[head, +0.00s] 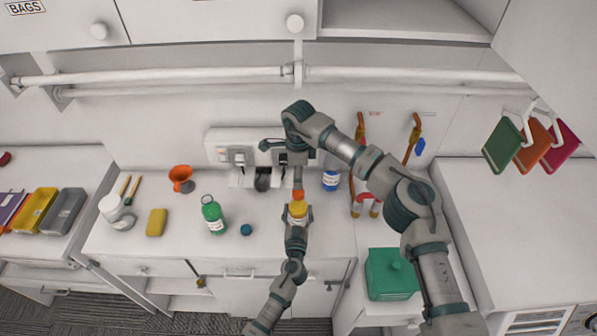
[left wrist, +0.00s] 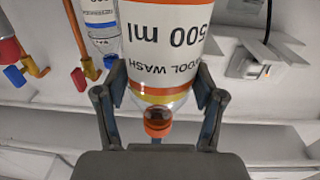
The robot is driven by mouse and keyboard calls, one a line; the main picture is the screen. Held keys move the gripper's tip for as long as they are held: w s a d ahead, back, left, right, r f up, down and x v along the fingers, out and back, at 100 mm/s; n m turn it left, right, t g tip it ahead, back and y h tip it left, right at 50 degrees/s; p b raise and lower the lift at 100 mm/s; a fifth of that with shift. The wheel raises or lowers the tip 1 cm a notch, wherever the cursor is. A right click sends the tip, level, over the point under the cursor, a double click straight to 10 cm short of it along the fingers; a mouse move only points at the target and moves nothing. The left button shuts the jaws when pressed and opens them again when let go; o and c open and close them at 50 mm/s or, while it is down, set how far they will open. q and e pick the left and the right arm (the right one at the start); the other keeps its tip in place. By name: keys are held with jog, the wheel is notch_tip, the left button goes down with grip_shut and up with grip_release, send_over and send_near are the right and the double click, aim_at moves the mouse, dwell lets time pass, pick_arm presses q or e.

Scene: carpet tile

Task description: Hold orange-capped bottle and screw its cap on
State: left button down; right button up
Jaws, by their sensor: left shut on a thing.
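The bottle (head: 297,211) has a yellow-orange label and stands near the counter's front. My left gripper (head: 297,222) is shut around it. In the left wrist view, both fingers flank the bottle (left wrist: 165,40), whose label reads upside down. The orange cap (head: 298,194) shows at the bottle's top, and an orange piece also shows at its neck in the left wrist view (left wrist: 158,122). I cannot tell whether the cap is seated. My right gripper (head: 298,180) points down just above the cap; whether its fingers grip the cap is too small to tell.
A green bottle (head: 213,215) and a small dark blue-green piece (head: 246,230) are left of the held bottle. A blue-labelled bottle (head: 331,178) stands behind right. An orange funnel (head: 180,177) and yellow sponge (head: 157,222) are farther left. Piping (head: 180,75) runs along the wall.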

jog(key=n, duration=0.8)
jog(key=shift+r, duration=0.25)
jog(key=n, duration=0.6)
jog(key=shift+r, duration=0.2)
send_over(298, 209)
jog(key=w, duration=0.3)
jog(key=shift+d+f, duration=0.1)
jog(key=shift+f, duration=3.95)
